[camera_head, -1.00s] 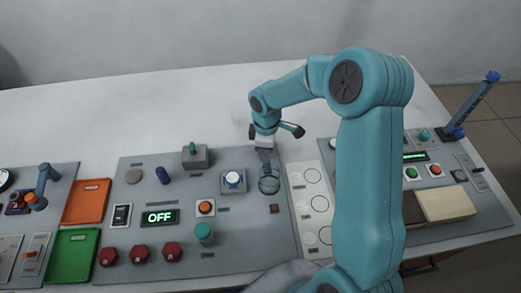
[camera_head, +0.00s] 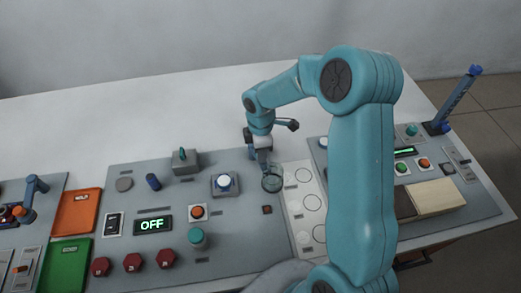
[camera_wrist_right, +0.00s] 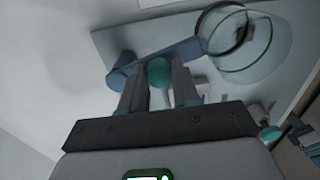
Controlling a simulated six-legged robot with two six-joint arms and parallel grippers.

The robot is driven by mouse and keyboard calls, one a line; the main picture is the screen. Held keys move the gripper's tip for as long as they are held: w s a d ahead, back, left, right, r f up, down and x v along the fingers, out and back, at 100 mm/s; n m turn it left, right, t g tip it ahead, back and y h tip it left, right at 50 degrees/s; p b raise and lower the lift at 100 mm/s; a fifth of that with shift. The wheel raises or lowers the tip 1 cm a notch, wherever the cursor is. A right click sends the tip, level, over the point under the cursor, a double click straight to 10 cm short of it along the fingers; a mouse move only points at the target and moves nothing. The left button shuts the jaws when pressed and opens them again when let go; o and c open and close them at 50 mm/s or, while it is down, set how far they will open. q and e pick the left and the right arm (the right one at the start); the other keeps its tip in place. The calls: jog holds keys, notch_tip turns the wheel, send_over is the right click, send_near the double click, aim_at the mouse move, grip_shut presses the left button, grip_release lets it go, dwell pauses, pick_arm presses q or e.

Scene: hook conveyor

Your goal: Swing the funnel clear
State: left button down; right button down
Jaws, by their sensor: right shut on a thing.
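The clear glassy funnel (camera_head: 271,181) sits low over the right part of the middle panel, beside the white strip. In the right wrist view the funnel (camera_wrist_right: 247,50) is at the upper right, on the end of a blue arm (camera_wrist_right: 180,52). My right gripper (camera_head: 264,165) is just behind the funnel. In the right wrist view its fingers (camera_wrist_right: 160,82) are shut on a teal round knob (camera_wrist_right: 160,71) on the blue arm. The funnel's underside and what lies directly below it are hard to see. My left gripper is not in view.
The white strip with circles (camera_head: 311,202) lies to the right. My right arm covers part of the right panel (camera_head: 461,200).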

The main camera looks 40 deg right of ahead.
jog(key=c, duration=0.8)
grip_release()
notch_tip(320, 180, up, 16)
jog(key=shift+r+b, duration=0.1)
jog(key=shift+b, duration=0.55)
jog(key=shift+w, duration=0.1)
jog(key=shift+a, duration=0.15)
